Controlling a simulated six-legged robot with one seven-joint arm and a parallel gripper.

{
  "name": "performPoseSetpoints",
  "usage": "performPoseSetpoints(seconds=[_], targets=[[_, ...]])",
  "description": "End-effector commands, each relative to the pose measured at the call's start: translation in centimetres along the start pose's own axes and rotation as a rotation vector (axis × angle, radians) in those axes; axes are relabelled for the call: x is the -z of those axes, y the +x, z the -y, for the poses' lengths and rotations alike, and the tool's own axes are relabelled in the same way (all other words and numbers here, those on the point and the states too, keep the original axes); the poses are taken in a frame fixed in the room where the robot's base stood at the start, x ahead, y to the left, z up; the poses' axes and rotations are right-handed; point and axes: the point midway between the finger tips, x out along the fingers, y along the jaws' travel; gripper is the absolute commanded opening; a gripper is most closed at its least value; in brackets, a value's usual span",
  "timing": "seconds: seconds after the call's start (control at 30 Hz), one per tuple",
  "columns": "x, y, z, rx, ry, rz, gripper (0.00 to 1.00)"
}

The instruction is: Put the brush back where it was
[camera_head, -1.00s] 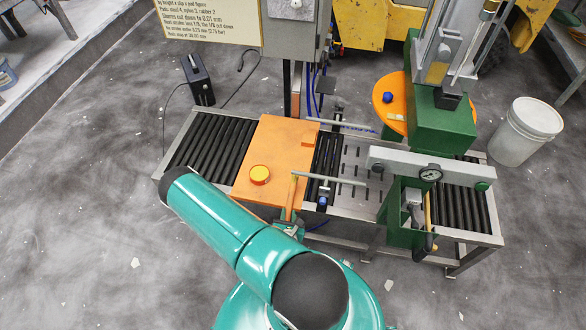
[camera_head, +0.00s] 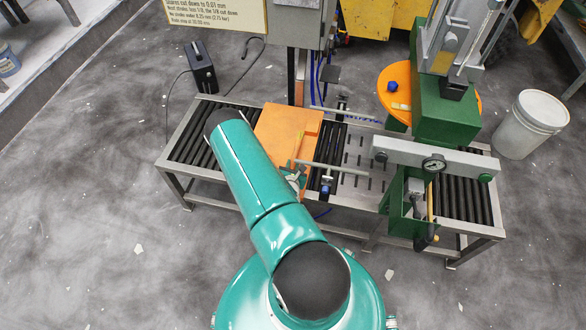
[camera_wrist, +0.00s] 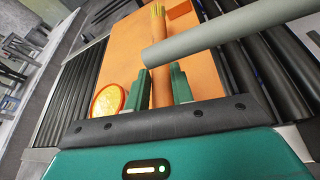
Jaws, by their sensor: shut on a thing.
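My gripper (camera_wrist: 160,88) is shut on the brush (camera_wrist: 159,58), with its green fingers on either side of the orange-brown handle. The brush's yellowish tip points away from my gripper in the wrist view. In the head view, the brush (camera_head: 297,150) and my gripper (camera_head: 296,180) show small beside the orange plate (camera_head: 277,130). A grey rod (camera_wrist: 225,32) crosses in front of the brush in the wrist view. I cannot tell whether they touch. The head view shows that rod (camera_head: 335,168) over the conveyor.
The plate lies on the roller conveyor (camera_head: 190,150). A round yellow-orange disc (camera_wrist: 108,100) is on it, hidden by my arm in the head view. A green press (camera_head: 445,120) with a gauge stands right, beside a round orange table (camera_head: 392,82). A white pail (camera_head: 530,125) stands far right.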

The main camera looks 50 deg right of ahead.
Motion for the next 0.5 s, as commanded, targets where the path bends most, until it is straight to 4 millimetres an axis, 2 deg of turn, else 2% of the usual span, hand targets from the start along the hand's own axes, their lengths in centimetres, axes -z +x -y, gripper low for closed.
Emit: performPoseSetpoints(seconds=[0.13,0.3,0.5], targets=[[-0.5,1.4,-0.1,0.0,0.001,0.002,0.0],[2.3,2.1,0.8,0.003,0.002,-0.001,0.0],[2.7,2.4,0.8,-0.001,-0.001,0.001,0.0]])
